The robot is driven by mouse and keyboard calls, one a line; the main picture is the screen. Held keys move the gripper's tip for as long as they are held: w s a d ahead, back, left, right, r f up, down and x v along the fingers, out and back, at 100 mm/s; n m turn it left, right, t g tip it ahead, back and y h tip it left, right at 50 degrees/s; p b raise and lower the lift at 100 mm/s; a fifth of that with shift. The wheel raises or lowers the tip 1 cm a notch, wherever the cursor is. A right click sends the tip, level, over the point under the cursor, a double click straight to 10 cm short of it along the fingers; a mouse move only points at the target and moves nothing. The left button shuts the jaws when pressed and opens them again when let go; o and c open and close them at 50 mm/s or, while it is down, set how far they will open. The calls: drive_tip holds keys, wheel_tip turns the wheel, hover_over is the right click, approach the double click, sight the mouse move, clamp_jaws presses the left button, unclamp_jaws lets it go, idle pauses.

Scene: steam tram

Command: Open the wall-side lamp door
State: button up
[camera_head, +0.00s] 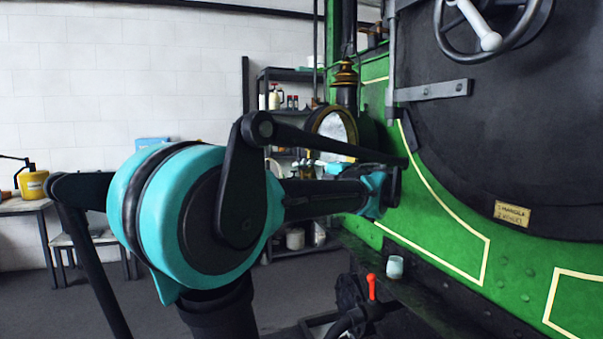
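The lamp (345,98) stands at the green front of the tram, with a brass-banded chimney. Its round, brass-rimmed glass door (333,125) shows above my arm, which covers its lower part. I cannot tell whether the door is shut or ajar. My teal and black arm crosses the middle of the view from the lower left. My gripper (388,188) is at the far end of the arm, below and right of the lamp, close in the picture to the green panel. Its fingers are not clear, and I cannot tell contact or whether it holds anything.
The dark round front door with a handwheel (490,40) fills the upper right. A ledge (420,285) bears a small pale cup (395,267); a red-tipped lever (371,287) stands beside it. Shelves (290,75) stand behind the lamp, and a bench (25,206) at far left.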

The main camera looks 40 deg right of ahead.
drive_tip(key=v, duration=1.2)
drive_tip(key=shift+r, duration=0.1)
idle(0.4)
